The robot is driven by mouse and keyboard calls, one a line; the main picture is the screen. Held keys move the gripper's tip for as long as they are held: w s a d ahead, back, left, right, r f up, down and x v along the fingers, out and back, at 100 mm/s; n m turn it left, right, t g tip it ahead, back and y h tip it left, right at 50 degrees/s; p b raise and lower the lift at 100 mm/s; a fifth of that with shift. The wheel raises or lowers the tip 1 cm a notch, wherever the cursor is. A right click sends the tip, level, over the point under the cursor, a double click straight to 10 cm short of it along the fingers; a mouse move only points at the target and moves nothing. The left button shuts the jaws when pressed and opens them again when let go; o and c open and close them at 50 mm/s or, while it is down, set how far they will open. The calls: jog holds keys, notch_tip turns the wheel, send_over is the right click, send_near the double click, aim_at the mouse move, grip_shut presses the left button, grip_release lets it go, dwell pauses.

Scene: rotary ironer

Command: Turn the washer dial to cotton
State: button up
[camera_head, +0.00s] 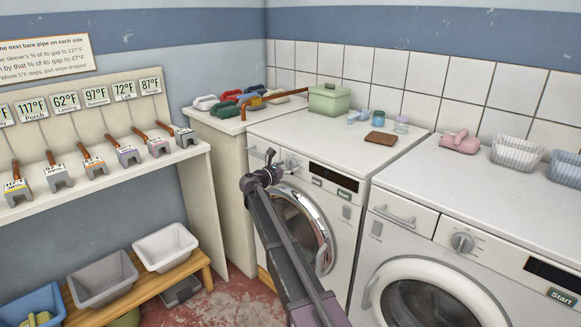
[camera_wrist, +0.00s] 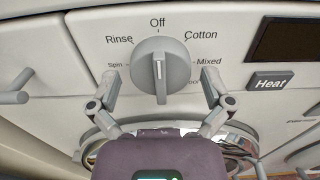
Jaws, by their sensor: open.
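The washer dial (camera_wrist: 163,73) is a round grey knob with a raised bar on the front panel of the left machine. In the wrist view its bar stands nearly vertical, in line with Off above it. I cannot tell which end is the pointer. The Cotton label (camera_wrist: 201,35) is at its upper right, with Rinse at upper left, Mixed at right and Spin at left. The dial also shows in the head view (camera_head: 291,163). My gripper (camera_wrist: 159,84) is open, its fingers apart on either side of the dial's lower half, with nothing held.
A Heat button (camera_wrist: 270,81) is right of the dial, and a drawer handle (camera_wrist: 14,85) is at left. The left machine's round door (camera_head: 303,222) is below. The right machine has its own dial (camera_head: 462,242). A green box (camera_head: 329,99) stands on top.

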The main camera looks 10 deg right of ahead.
jog(key=shift+w+d, duration=0.15)
jog(key=shift+d, duration=0.05)
jog(key=c, duration=1)
jog(key=shift+m, duration=0.4)
jog(key=m, duration=0.8)
jog(key=shift+w+r, duration=0.1)
